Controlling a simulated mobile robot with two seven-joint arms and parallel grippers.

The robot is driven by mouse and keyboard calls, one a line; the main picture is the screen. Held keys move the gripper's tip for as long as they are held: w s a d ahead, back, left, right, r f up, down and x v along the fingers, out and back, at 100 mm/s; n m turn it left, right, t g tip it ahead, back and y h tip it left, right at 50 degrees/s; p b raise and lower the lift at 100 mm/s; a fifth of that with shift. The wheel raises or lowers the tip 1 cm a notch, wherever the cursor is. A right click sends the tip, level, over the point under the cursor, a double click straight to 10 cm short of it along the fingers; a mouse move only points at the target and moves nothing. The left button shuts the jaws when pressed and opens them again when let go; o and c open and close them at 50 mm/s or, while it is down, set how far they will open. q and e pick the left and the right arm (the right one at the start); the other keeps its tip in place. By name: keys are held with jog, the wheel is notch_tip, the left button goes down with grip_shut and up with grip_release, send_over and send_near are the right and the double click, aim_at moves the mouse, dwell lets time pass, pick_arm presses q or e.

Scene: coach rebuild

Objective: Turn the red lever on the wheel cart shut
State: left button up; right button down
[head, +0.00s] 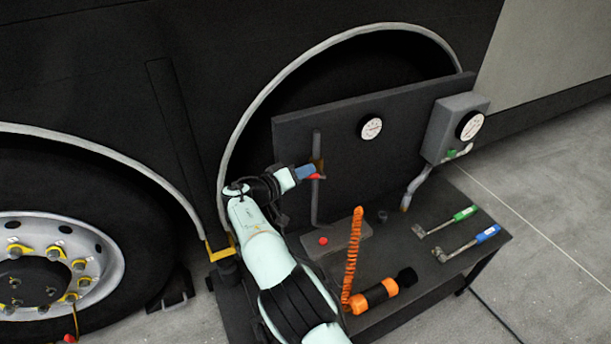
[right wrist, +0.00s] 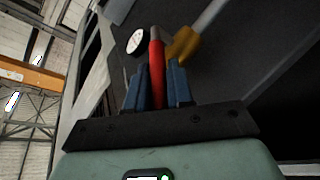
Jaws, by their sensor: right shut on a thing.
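The wheel cart (head: 440,272) has a dark upright panel (head: 375,150) with a grey vertical pipe (head: 316,205) on its left part. The red lever (head: 317,177) sits at the brass valve on this pipe, mostly hidden by my gripper in the head view. My right gripper (head: 306,172) reaches it from the left. In the right wrist view, the red lever (right wrist: 156,62) stands between the blue fingers (right wrist: 157,82), which are shut on it. The brass valve (right wrist: 183,44) is just right of it. My left gripper is out of view.
A round gauge (head: 371,128) and a grey box (head: 455,125) with another gauge are on the panel. A bus wheel (head: 60,265) stands left.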

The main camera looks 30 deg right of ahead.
pick_arm(q)
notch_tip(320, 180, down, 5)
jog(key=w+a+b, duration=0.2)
jog(key=b, duration=0.1)
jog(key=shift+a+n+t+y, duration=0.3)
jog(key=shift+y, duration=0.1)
pick_arm(e)
jog(key=shift+w+a+f+n+t+h, duration=0.1)
jog(key=shift+a+f+n+t+h, duration=0.15)
jog(key=shift+f+h, duration=0.5)
jog(key=shift+s+a+f+n+t+h, duration=0.15)
jog(key=shift+f+n+h, duration=0.25)
jog(key=shift+h, duration=0.5)
jog(key=shift+w+a+f+n+t+h, duration=0.15)
jog(key=shift+f+n+t+h, duration=0.1)
jog(key=shift+f+h, duration=0.5)
jog(key=shift+r, duration=0.15)
jog(key=c, duration=1.1)
grip_release()
jog(key=shift+d, duration=0.1)
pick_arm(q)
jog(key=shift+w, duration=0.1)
